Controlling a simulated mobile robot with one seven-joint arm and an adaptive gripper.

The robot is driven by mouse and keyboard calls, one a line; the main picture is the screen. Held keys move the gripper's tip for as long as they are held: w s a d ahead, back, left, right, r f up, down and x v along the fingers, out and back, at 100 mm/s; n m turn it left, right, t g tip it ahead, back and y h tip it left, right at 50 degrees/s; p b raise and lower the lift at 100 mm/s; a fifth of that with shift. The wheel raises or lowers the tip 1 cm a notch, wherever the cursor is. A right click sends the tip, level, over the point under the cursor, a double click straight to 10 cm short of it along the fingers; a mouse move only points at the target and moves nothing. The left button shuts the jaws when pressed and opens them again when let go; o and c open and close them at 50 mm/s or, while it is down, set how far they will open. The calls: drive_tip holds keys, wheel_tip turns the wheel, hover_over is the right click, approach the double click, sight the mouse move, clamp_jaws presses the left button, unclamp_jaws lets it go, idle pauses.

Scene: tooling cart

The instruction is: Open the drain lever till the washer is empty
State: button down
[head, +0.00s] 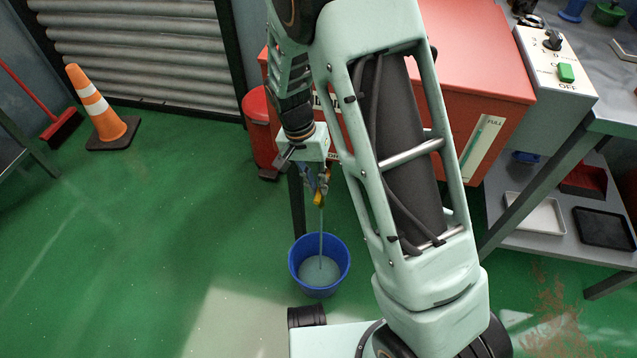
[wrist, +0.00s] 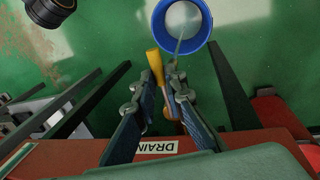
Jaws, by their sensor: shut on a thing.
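The red washer (head: 468,50) stands behind my arm, with a pale level gauge (head: 481,147) marked FULL on its side; I cannot read the level surely. The yellow drain lever (wrist: 155,65) shows between my fingertips in the wrist view, below the DRAIN label (wrist: 157,147). My gripper (head: 319,190) is shut on the lever; it also shows in the wrist view (wrist: 164,76). A thin stream of greyish liquid (head: 321,228) falls from the drain into the blue bucket (head: 298,277), which holds liquid. The valve body is mostly hidden by my fingers.
A red bin (head: 257,125) stands left of the washer. A control box (head: 556,75) with a knob and green button is at right, by a workbench with trays beneath. An orange cone (head: 103,115) and broom (head: 62,127) stand back left.

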drive_tip(key=c, duration=2.3)
unclamp_jaws()
drive_tip(key=shift+o, duration=0.2)
drive_tip(key=shift+r, duration=0.1)
wheel_tip(320, 180, up, 12)
drive_tip(key=a, duration=0.2)
drive_tip(key=shift+w+a+f, duration=0.15)
drive_tip(key=shift+w+f, duration=0.05)
drive_tip(key=shift+w, duration=0.15)
